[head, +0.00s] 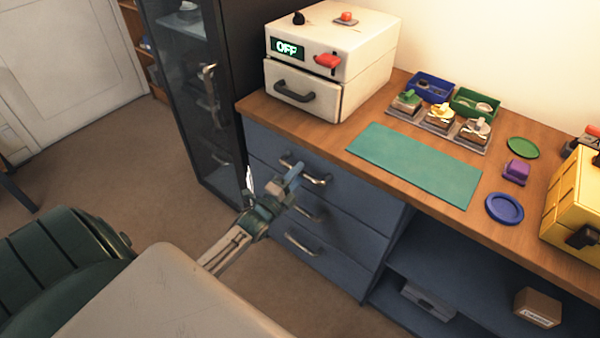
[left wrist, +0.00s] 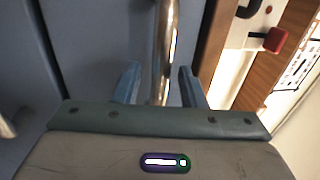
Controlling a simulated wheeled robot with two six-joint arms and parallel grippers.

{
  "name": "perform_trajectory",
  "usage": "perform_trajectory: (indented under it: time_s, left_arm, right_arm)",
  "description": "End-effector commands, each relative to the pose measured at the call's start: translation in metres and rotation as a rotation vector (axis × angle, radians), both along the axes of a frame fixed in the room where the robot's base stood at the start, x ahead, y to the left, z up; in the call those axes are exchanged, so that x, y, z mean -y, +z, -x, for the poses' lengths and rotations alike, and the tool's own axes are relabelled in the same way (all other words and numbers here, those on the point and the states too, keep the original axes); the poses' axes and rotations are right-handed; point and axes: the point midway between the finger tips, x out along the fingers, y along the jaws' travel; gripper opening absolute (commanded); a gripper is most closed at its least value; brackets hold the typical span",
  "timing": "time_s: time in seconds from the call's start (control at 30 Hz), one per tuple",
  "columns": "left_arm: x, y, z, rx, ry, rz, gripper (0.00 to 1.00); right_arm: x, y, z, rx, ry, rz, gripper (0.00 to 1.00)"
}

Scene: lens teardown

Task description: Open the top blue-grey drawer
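The top blue-grey drawer (head: 265,148) is under the wooden worktop and looks shut, its front level with the drawers below. Its metal bar handle (head: 315,180) is partly hidden by my left gripper (head: 285,182). In the left wrist view the handle (left wrist: 168,50) runs between the two blue fingers of my left gripper (left wrist: 159,86). The fingers are open, one on each side of the bar, with gaps visible. My right gripper is not in view.
Two lower drawers with handles (head: 302,243) are below. A white machine (head: 330,60) reading OFF, a green mat (head: 415,162) and small trays are on the worktop (head: 480,220). A dark glass cabinet (head: 185,90) stands left; an open shelf (head: 455,285) is right.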

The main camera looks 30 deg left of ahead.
Motion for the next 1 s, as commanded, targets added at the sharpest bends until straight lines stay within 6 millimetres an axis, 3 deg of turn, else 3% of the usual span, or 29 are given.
perform_trajectory:
  time_s: [0.13,0.43,0.63,1.0]
  left_arm:
    - [0.0010,0.0024,-0.0104,0.000,0.000,0.000,0.38]
    - [0.0010,0.0021,-0.0121,-0.001,0.000,0.000,0.38]
    - [0.0010,0.0021,-0.0120,-0.001,0.000,0.000,0.00]
    - [0.0005,0.0031,-0.0065,-0.002,0.000,0.000,0.00]
  right_arm:
    - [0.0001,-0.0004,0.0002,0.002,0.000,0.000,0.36]
    - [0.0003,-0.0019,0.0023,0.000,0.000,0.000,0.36]
    - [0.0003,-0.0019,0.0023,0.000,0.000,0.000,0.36]
    - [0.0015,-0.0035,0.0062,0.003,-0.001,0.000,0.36]
